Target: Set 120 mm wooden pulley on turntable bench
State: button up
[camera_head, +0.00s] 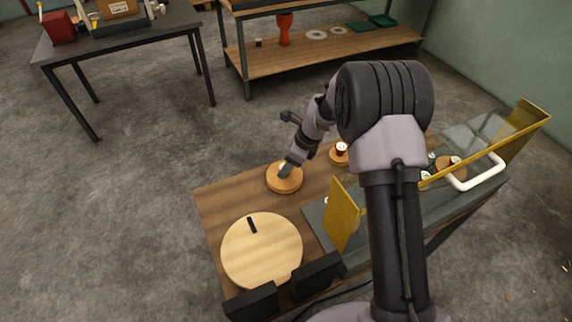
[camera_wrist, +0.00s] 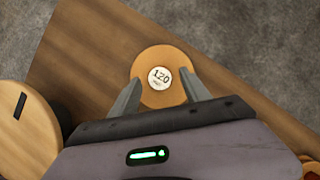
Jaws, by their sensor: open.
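The 120 mm wooden pulley (camera_wrist: 150,96) is a round tan disc with a white label reading 120 in the wrist view. In the head view the pulley (camera_head: 292,186) lies flat on the wooden top of the bench (camera_head: 222,205), near its far left edge. My gripper (camera_wrist: 163,92) is open over the pulley, its fingers to either side of the label; I cannot tell whether they touch it. My gripper (camera_head: 286,168) hides part of the pulley in the head view. A large pale disc with a black mark, seemingly the turntable (camera_head: 262,255), is on the bench nearer the front.
Another small wooden disc (camera_head: 337,159) with a dark, white-topped piece stands right of the pulley. A yellow-ended guard (camera_head: 343,215) and a white handle (camera_head: 478,174) are on the right. Two black blocks (camera_head: 315,277) stand at the front edge. A shelf (camera_head: 300,62) is behind.

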jog(key=s+d+r+n+t+p, duration=0.15)
jog(key=s+r, duration=0.25)
jog(key=r, duration=0.7)
jog(key=s+d+r+n+p, duration=0.2)
jog(key=s+d+r+n, duration=0.15)
jog(key=r, duration=0.75)
jog(key=s+r+n+t+h, duration=0.1)
jog(key=s+r+n, duration=0.5)
jog(key=s+r, duration=0.5)
jog(key=s+d+f+n+t+h, duration=0.1)
jog(key=s+n, duration=0.6)
jog(key=s, duration=0.7)
jog(key=shift+s+d+f+t+b, duration=0.2)
jog(key=shift+d+f+t+b, duration=0.15)
jog(key=shift+d+f, duration=0.25)
